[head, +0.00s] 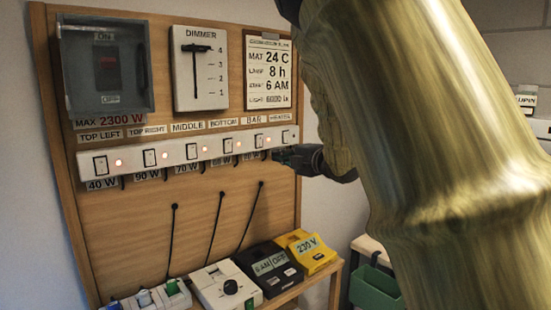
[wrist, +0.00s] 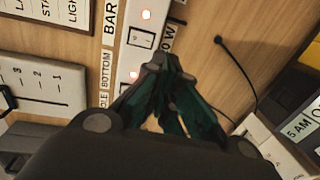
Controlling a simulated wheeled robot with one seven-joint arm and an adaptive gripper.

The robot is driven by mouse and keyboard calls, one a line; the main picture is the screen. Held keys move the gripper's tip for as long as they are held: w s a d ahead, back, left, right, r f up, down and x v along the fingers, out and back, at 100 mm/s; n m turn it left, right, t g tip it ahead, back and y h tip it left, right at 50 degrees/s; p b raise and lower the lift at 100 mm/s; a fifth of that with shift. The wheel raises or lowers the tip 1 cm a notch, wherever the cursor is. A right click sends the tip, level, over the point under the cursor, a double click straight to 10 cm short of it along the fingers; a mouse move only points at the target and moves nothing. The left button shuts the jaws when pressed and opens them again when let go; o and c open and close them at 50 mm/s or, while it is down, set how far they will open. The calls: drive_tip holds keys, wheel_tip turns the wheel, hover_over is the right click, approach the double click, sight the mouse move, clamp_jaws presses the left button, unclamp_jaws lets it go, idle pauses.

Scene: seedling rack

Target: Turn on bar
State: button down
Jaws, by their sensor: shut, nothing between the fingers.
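The white switch strip (head: 178,152) runs across the wooden board, with a row of labels above it. The BAR label (head: 253,121) is second from the right end; it also shows in the wrist view (wrist: 110,20). The bar switch (wrist: 140,38) is a white rocker beside this label. In the head view my gripper (head: 285,156) is in front of the strip's lower right part.
A dimmer slider (head: 200,70), a settings card (head: 270,72) and a covered ON switch box (head: 106,66) are above the strip. Black cables hang below. A yellow 230 V device (head: 306,250) and a black timer (head: 269,268) stand on the shelf. A green bin (head: 375,288) is at lower right.

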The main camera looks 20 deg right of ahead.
drive_tip(key=v, duration=0.3)
drive_tip(key=f+b+v, duration=0.1)
drive_tip(key=shift+s+r, duration=0.1)
drive_tip(key=shift+s, duration=0.2)
